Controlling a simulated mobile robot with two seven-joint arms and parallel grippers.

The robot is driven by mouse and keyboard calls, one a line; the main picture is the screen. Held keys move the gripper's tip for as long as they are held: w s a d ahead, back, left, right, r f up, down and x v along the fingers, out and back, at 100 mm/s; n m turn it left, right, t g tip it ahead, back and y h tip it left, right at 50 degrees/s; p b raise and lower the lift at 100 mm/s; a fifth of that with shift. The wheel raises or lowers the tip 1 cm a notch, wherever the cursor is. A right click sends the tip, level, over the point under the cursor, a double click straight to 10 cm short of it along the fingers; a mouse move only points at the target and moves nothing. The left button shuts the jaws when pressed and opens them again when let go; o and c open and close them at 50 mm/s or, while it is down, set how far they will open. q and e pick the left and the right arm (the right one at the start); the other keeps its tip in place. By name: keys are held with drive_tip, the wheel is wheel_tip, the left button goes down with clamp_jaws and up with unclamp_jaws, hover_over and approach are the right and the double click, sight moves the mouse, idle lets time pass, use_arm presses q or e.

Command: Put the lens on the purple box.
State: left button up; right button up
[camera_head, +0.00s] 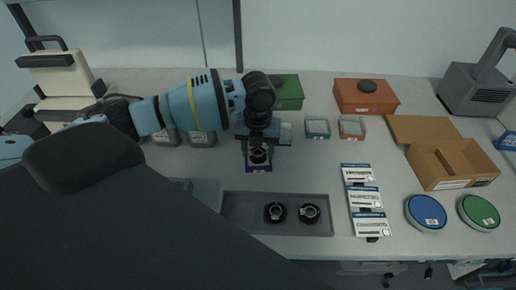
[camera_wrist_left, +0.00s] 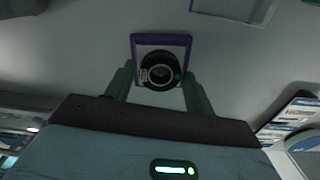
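The lens (camera_head: 258,155) is a short black ring. It sits on or just over the purple box (camera_head: 259,169), below my left gripper (camera_head: 258,148). In the left wrist view the lens (camera_wrist_left: 160,71) lies within the outline of the purple box (camera_wrist_left: 178,41), whose rim shows around it. My left gripper's two green fingers (camera_wrist_left: 158,80) stand on either side of the lens, spread, with a gap visible beside it. I cannot tell whether the lens rests fully on the box. My right gripper is not in view.
A grey tray (camera_head: 240,222) holds two black round parts (camera_head: 292,213). A green box (camera_head: 288,92), an orange box (camera_head: 366,96), an open cardboard box (camera_head: 452,163), flat packs (camera_head: 362,199) and blue and green round tins (camera_head: 426,212) stand around. Bare table lies right of the purple box.

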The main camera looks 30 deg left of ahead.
sight(258, 154)
use_arm(q)
drive_tip(key=shift+o, duration=1)
drive_tip(key=shift+r, duration=0.2)
wheel_tip(258, 154, up, 12)
drive_tip(key=shift+p, duration=0.3)
